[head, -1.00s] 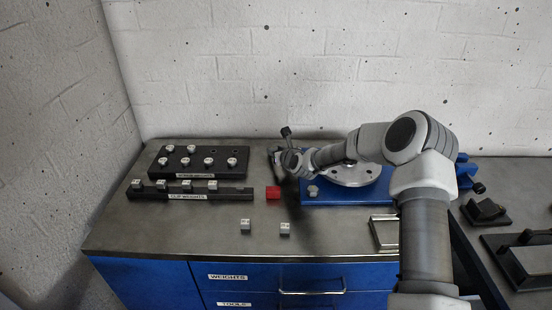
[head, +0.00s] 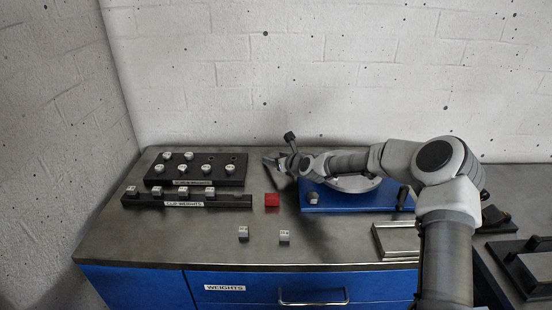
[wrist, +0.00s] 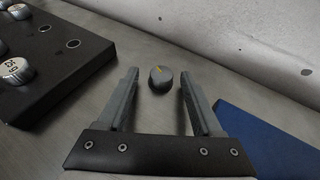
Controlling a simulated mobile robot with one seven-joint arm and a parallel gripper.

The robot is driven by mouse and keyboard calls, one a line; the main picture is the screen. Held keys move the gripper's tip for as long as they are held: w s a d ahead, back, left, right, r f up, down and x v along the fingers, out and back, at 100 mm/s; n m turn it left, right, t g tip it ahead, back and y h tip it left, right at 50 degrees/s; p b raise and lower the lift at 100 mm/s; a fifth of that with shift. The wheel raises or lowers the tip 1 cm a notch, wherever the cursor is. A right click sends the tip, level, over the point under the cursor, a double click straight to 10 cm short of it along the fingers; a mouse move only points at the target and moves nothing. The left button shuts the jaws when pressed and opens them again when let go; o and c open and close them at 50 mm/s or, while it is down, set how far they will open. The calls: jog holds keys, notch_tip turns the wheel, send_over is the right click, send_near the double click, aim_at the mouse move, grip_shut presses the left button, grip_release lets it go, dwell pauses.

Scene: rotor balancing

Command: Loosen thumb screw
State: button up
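A small dark grey knob (wrist: 158,80) with an orange line on top shows in the wrist view, standing over the bare bench. I cannot tell whether it is the thumb screw. My gripper (wrist: 157,82) is open, with one finger on each side of the knob and a gap on both sides. In the head view my gripper (head: 274,162) is at the left end of the blue base (head: 345,202), and the knob is not visible there. A small grey fitting (head: 313,198) sits on the base's front left. My arm partly covers the round metal disc (head: 355,184).
A black weight rack (head: 205,181) with several round weights stands left of my gripper, with a bar of clip weights (head: 235,200) in front. A red block (head: 272,200) and two small grey blocks (head: 243,233) (head: 284,236) lie on the bench. The front left bench is clear.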

jog(key=shift+d+r, duration=0.1)
jog(key=p+v, duration=0.1)
jog(key=v, duration=1.6)
jog(key=shift+s, duration=0.15)
